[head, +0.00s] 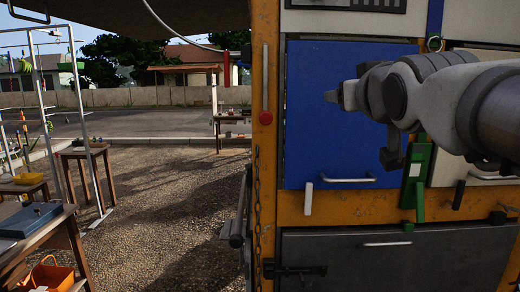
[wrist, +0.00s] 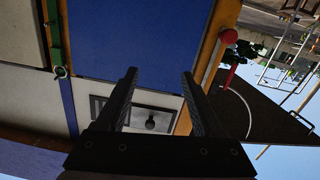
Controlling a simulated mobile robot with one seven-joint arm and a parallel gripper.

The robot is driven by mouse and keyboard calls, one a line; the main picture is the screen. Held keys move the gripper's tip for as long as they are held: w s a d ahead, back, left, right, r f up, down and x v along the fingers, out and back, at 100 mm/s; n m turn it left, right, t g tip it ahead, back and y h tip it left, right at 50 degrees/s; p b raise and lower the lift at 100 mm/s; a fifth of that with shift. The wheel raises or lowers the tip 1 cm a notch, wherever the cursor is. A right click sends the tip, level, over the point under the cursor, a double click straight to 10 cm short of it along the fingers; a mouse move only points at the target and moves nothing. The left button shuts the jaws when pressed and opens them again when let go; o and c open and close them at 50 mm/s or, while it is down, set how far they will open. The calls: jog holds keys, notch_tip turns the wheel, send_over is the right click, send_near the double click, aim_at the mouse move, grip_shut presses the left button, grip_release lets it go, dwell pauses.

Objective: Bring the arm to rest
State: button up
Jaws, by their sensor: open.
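My arm (head: 490,105) reaches in from the right edge of the head view, raised in front of the truck's cabinet front. My gripper is at the arm's end, in front of the blue door; its fingers are hard to make out in the head view. In the wrist view my gripper (wrist: 158,88) shows two dark fingers spread apart, open and empty. The blue door (head: 330,110) is shut and fills the background between and beyond the fingertips. No object is between the fingers.
A green latch (head: 418,175) and a pale door stand beside the blue door. A red-tipped handle (head: 266,90) is on the orange post. A grey drawer (head: 390,262) is below. Wooden tables (head: 85,155) stand at left. Gravel ground (head: 180,200) between is open.

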jog(key=s+f+g, duration=0.3)
jog(key=s+f, duration=0.3)
jog(key=f, duration=0.4)
jog(key=s+a+f+g, duration=0.1)
jog(key=s+f+g, duration=0.3)
jog(key=s+f, duration=0.3)
jog(key=s+f+g, duration=0.4)
jog(key=s+f, duration=0.2)
jog(key=f, duration=0.9)
jog(key=shift+s+a+m+y, duration=0.15)
jog(key=shift+s+m+y, duration=0.15)
jog(key=shift+s+m, duration=0.1)
